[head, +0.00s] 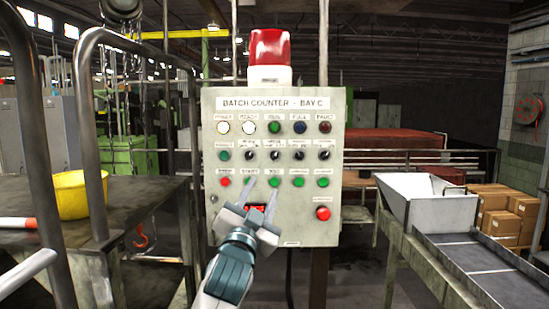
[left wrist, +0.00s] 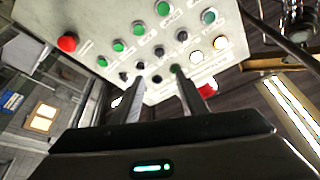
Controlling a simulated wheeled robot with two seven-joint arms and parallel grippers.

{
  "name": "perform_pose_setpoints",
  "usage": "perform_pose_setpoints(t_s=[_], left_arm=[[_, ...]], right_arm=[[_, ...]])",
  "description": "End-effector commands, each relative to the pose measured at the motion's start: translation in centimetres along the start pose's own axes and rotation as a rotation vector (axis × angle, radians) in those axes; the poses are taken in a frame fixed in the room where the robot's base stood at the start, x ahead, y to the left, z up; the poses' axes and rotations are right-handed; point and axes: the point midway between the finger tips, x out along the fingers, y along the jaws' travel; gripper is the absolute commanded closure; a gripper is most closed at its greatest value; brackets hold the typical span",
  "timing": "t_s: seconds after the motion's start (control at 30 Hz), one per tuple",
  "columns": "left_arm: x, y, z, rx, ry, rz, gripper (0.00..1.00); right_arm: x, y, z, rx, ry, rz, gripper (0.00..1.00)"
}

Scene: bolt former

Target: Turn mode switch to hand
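The control panel (head: 225,104), marked "BATCH COUNTER - BAY C", stands upright in front of me. Its middle row has a green button (head: 225,155) at the left and several black rotary knobs (head: 250,155) to its right. The labels above the knobs are too small to read, so I cannot tell which one is the mode switch or where it points. My left gripper (head: 262,186) is in front of the panel's lower middle, fingers apart and empty, tips below the knob row. In the left wrist view the fingers (left wrist: 158,75) point at the tilted panel. Contact cannot be told.
A red stop button (head: 225,182) and several green buttons (head: 299,181) form the row below. A larger red button (head: 323,213) is at lower right. A railing (head: 93,120) and a yellow bucket (head: 70,194) stand left; a chute (head: 430,206) stands right.

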Motion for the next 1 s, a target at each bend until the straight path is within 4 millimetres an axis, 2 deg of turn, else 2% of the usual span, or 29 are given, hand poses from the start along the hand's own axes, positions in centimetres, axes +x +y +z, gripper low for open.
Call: perform_pose_setpoints(t_s=[0.17,0.7,1.0], left_arm=[[1.9,-0.2,-0.3,0.000,0.000,-0.001,0.61],[10.1,-0.2,-0.3,0.001,-0.001,0.000,0.61],[14.1,-0.1,-0.3,-0.001,-0.001,0.001,0.61]], right_arm=[[-1.1,0.0,-0.1,0.000,0.000,0.000,0.69],[-4.9,0.0,-0.5,0.001,0.001,-0.001,0.69],[-6.8,0.0,-0.7,0.001,0.001,-0.001,0.69]])
